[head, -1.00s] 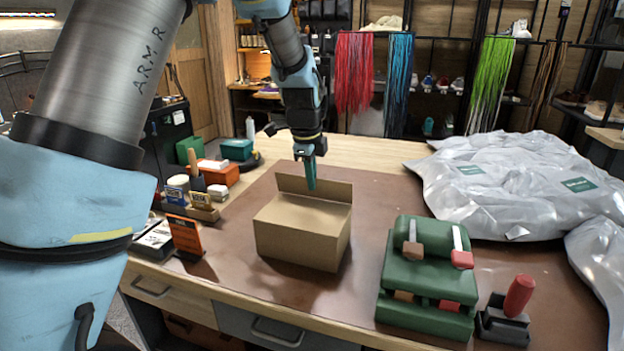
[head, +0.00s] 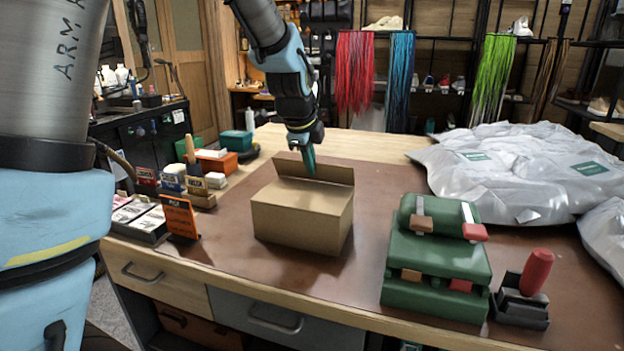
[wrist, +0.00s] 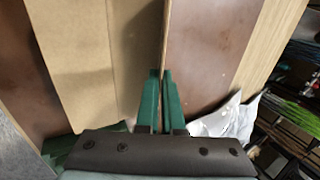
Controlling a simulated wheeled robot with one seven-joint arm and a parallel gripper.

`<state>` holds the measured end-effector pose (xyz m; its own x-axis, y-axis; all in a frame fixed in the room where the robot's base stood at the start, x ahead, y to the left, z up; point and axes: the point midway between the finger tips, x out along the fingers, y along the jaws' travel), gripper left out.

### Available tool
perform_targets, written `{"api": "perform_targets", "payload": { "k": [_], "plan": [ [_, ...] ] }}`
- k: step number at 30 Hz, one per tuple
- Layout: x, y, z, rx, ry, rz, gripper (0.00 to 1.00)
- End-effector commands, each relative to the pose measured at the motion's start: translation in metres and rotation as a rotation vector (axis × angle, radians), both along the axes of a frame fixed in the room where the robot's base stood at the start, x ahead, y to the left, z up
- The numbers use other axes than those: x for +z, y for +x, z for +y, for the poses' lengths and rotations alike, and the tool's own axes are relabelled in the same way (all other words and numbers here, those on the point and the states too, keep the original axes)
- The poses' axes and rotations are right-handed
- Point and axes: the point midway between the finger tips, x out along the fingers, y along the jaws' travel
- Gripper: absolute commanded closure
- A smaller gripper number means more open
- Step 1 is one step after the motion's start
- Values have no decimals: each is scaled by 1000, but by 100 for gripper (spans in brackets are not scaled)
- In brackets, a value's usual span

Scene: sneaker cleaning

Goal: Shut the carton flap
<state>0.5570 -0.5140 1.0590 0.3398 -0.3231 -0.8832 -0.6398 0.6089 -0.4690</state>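The brown carton (head: 298,222) stands on the mat-covered bench in the head view. Its flap (head: 335,172) stands raised along the far edge. My gripper (head: 312,174) points down at the flap, its green tips overlapping the flap's upper part. In the wrist view the two fingers (wrist: 160,74) are close together, and the flap shows nearly edge-on (wrist: 165,30) as a thin strip running to the tips. I cannot tell whether the flap's edge is pinched between them. Cardboard of the carton (wrist: 90,60) lies left of that strip, and the brown mat right of it.
A green stand (head: 437,265) with brushes and a red-handled tool (head: 537,272) are at the right front. Grey plastic bags (head: 520,180) fill the right back. Small boxes and an orange card (head: 180,217) stand left of the carton. The mat (head: 350,290) is clear in front.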

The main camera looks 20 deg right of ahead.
Motion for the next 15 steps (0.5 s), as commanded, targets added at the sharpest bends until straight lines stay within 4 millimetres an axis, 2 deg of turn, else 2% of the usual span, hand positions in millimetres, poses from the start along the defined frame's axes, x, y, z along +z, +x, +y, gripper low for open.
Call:
{"api": "perform_targets", "payload": {
  "k": [1, 15],
  "plan": [
    [-12, -2, 2, 0, -25, -26, 100],
    [-22, -12, 11, 0, -215, -226, 100]
  ]
}}
